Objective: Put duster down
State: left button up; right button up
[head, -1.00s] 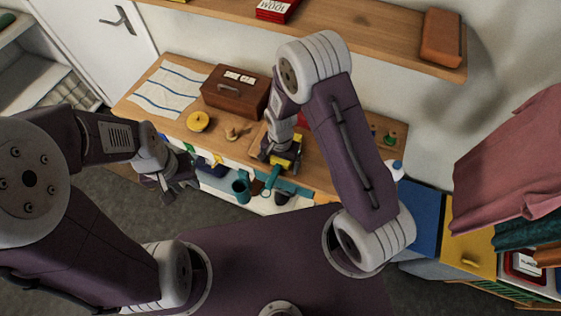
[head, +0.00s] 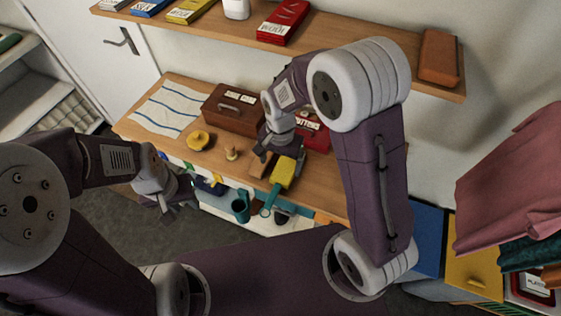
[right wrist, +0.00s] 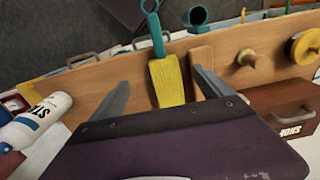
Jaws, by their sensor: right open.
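The duster has a yellow head (head: 284,172) and a teal handle (head: 268,204). Its head lies on the wooden worktop and its handle sticks out past the front edge. My right gripper (head: 274,152) is open, just behind the yellow head. In the right wrist view the yellow head (right wrist: 166,82) shows between the two spread fingers, with a gap on each side. The teal handle (right wrist: 154,30) points away there. My left gripper (head: 180,203) hangs empty in front of the worktop at the left, its fingers apart.
A tan block (head: 260,164) lies beside the duster. A brown box (head: 234,110), a yellow round thing (head: 198,139), a small wooden knob (head: 231,154) and a red box (head: 316,137) stand on the worktop (head: 185,90). A white bottle (right wrist: 45,115) shows at left in the wrist view.

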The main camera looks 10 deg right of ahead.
jog(key=s+d+r+n+t+b, duration=0.1)
jog(key=s+d+n, duration=0.5)
jog(key=s+d, duration=0.3)
jog(key=shift+n+b, duration=0.3)
jog(key=shift+n, duration=0.1)
jog(key=shift+a, duration=0.1)
dwell(0.7)
